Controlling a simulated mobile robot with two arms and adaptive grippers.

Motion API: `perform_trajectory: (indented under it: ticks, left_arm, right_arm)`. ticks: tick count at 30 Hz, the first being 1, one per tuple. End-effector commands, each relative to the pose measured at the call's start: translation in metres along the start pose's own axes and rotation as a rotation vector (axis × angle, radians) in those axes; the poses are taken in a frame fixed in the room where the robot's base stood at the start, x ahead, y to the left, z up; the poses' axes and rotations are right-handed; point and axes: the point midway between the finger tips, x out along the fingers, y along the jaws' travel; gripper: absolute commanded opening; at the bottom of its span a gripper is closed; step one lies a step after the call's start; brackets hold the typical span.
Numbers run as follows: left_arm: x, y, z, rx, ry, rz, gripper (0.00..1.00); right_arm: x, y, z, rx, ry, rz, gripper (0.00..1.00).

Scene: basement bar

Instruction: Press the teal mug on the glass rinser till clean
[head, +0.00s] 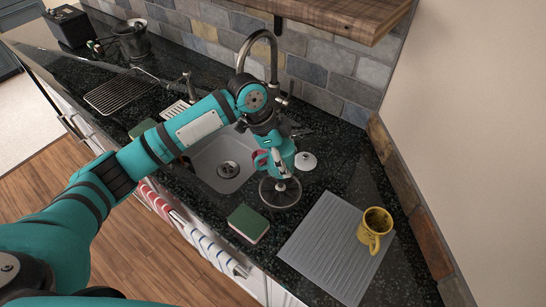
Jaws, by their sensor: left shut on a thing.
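My left gripper (277,172) reaches down from the left over the right edge of the sink. It is shut on the teal mug (261,163), which is partly hidden by the gripper and hard to tell from its teal parts. A reddish patch shows at the mug's left side. The glass rinser (280,194), a round dark disc with a metal rim, is on the counter just below the gripper. I cannot tell whether the mug touches it. My right gripper is not in view.
The grey sink (218,174) lies left of the rinser under a tall curved tap (258,36). A green sponge (248,222) lies in front. A yellow mug (375,228) stands on a ribbed grey mat (320,250) at right. A white round piece (306,161) sits behind the rinser.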

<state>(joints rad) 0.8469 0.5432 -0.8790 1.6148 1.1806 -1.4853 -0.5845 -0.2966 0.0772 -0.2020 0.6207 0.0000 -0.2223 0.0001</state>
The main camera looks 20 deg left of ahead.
Motion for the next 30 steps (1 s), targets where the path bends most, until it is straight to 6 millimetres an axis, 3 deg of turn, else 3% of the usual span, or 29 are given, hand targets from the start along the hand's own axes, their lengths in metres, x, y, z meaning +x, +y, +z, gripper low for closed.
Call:
perform_trajectory:
  ticks: [8, 13, 21, 30]
  left_arm:
    - [0.009, 0.000, 0.001, 0.018, 0.001, 0.006, 0.24]
    - [0.023, 0.000, 0.007, 0.016, 0.000, 0.005, 0.24]
    - [0.052, 0.000, 0.019, 0.016, 0.000, 0.004, 0.24]
    - [0.073, 0.000, 0.028, 0.014, 0.000, 0.006, 0.24]
  right_arm:
    - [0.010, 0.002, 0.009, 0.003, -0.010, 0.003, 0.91]
    - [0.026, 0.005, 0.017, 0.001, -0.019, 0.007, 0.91]
    - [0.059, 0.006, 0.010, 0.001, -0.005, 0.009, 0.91]
    - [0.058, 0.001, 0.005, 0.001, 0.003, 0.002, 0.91]
